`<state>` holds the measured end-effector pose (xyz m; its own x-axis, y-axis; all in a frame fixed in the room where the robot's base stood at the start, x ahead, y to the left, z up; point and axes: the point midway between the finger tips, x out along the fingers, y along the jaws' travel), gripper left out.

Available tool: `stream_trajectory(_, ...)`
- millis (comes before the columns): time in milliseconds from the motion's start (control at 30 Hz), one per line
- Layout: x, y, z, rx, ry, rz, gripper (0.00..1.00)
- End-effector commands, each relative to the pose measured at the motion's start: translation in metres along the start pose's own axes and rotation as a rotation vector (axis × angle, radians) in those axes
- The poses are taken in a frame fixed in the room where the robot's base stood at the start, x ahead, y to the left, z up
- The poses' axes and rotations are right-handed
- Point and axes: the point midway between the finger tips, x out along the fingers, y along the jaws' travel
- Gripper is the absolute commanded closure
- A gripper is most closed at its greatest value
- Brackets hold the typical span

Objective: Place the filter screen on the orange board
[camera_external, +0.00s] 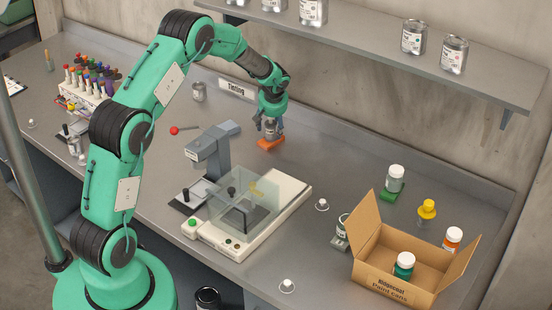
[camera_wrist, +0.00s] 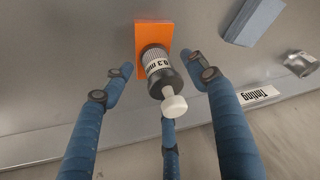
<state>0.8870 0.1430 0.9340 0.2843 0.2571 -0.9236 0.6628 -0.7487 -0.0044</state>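The dark grey cylinder with a white "0.3 m…" label and a white knob, apparently the filter screen (camera_wrist: 170,76), stands on the orange board (camera_wrist: 152,32) in the wrist view. Its lower end appears to rest on the board. The board also shows on the bench in the external view (camera_external: 266,144). My gripper (camera_external: 271,126) points down over the cylinder there and partly hides it. In the wrist view the blue fingers of my gripper (camera_wrist: 163,78) are spread around the cylinder, with visible gaps at the left and right. The gripper looks open.
A grey stand (camera_external: 210,152) and a clear-covered balance (camera_external: 250,205) are near the board. A "Tinting" sign (camera_external: 237,89) and a small can (camera_external: 198,92) are behind it. An open carton (camera_external: 395,265) is at right. A shelf (camera_external: 400,50) overhangs the back.

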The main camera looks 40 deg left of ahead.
Motion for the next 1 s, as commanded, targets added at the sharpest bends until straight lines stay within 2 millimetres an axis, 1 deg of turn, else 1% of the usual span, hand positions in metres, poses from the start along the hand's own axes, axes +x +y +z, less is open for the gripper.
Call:
stream_trajectory(333,-0.003,0.000,-0.001,0.000,0.000,0.000,0.42)
stream_trajectory(467,-0.013,0.000,-0.002,0.000,0.001,0.001,0.42)
stream_trajectory(567,-0.025,0.000,-0.002,0.000,0.001,0.001,0.42)
stream_trajectory(1000,-0.097,0.000,-0.001,0.000,0.001,0.001,0.42)
